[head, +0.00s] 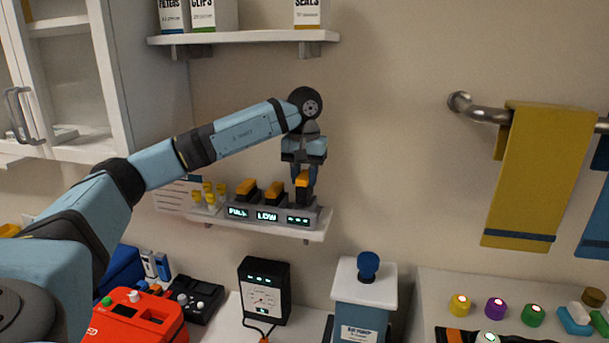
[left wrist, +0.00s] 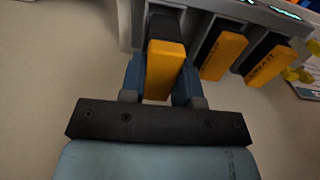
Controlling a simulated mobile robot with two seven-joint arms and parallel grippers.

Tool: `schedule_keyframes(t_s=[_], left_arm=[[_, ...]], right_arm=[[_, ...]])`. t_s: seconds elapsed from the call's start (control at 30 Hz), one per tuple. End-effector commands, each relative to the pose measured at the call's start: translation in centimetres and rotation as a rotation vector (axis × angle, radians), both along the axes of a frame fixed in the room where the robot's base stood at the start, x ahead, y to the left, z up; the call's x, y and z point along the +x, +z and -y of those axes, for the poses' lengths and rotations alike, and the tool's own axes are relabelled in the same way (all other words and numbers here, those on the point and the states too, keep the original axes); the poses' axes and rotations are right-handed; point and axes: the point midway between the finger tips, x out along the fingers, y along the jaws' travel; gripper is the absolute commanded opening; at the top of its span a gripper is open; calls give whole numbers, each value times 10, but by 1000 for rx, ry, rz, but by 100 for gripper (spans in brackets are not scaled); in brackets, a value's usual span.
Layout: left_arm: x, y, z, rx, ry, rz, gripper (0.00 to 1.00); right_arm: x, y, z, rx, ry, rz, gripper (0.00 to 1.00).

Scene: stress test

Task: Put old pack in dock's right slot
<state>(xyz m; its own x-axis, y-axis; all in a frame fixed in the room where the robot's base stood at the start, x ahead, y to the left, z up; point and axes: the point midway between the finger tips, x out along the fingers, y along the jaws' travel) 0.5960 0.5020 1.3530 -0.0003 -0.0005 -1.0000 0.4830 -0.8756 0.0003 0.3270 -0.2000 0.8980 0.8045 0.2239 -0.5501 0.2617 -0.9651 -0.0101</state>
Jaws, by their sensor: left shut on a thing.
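The grey dock (head: 251,215) stands on the lower wall shelf. Its displays read FULL on the left, LOW in the middle and dashes on the right. Orange-topped packs stand in the left slot (head: 245,188) and the middle slot (head: 274,190). My left gripper (head: 304,180) points down over the right end of the dock, shut on the old pack (head: 302,179). In the left wrist view, the old pack (left wrist: 166,65) sits between the blue fingers, its dark end at the right slot. I cannot tell how deep it sits. My right gripper is out of view.
Yellow-topped pegs (head: 208,190) stand on the shelf left of the dock. An upper shelf (head: 245,38) with boxes hangs above. A black meter (head: 264,290) and a blue-knobbed box (head: 364,295) stand below. The wall right of the dock is clear up to the yellow towel (head: 535,175).

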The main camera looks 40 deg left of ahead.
Motion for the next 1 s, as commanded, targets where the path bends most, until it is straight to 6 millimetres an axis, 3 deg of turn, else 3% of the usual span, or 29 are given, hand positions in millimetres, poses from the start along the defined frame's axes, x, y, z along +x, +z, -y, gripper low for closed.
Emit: schedule_keyframes(t_s=[1.0], left_arm=[[0,-26,0,0,0,1,0]], right_arm=[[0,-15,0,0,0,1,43]])
